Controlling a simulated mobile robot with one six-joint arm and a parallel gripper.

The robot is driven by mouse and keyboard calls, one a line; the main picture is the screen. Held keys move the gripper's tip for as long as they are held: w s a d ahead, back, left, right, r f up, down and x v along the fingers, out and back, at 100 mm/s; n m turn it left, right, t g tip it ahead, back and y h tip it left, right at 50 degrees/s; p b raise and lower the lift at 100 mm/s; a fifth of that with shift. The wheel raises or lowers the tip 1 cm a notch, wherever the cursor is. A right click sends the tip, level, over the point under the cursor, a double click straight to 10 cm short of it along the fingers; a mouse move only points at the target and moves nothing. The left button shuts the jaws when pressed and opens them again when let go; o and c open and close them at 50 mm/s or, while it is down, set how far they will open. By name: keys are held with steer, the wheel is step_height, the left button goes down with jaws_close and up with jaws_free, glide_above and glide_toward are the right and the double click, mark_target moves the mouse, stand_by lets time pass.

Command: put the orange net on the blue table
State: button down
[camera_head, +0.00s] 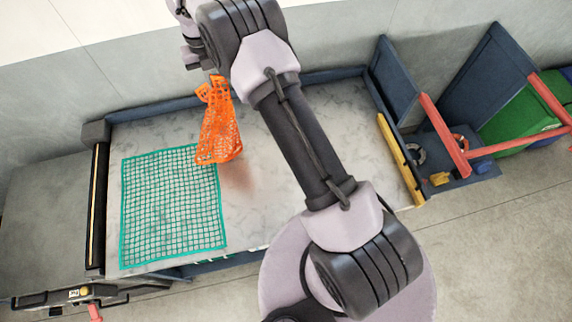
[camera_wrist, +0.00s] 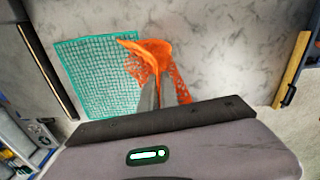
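The orange net (camera_head: 218,130) hangs bunched and tapering from my gripper (camera_head: 213,74) in the head view, over the back left part of the table. Its lower end spreads close to the tabletop; I cannot tell whether it touches. In the wrist view the orange net (camera_wrist: 150,50) is pinched between the grey fingers of my gripper (camera_wrist: 166,92). The table (camera_head: 270,178) has a grey marbled top and a dark blue frame. The fingertips are partly hidden by the net and the wrist.
A teal net (camera_head: 172,205) lies flat on the left of the table; it also shows in the wrist view (camera_wrist: 95,75). A yellow bar (camera_head: 400,160) edges the right side. Blue panels, red rails (camera_head: 445,135) and a green bin (camera_head: 520,120) stand further right. The table's middle is clear.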

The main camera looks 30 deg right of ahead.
steer(key=s+d+f, duration=0.9)
steer(key=d+f, duration=0.1)
steer(key=f, duration=0.2)
steer(key=s+d+f, duration=1)
steer(key=f, duration=0.2)
steer(key=s+d+f, duration=1)
steer(key=f, duration=0.2)
steer(key=shift+s+d+f, duration=0.15)
steer(key=shift+s+d, duration=0.1)
steer(key=c, duration=1.2)
jaws_free()
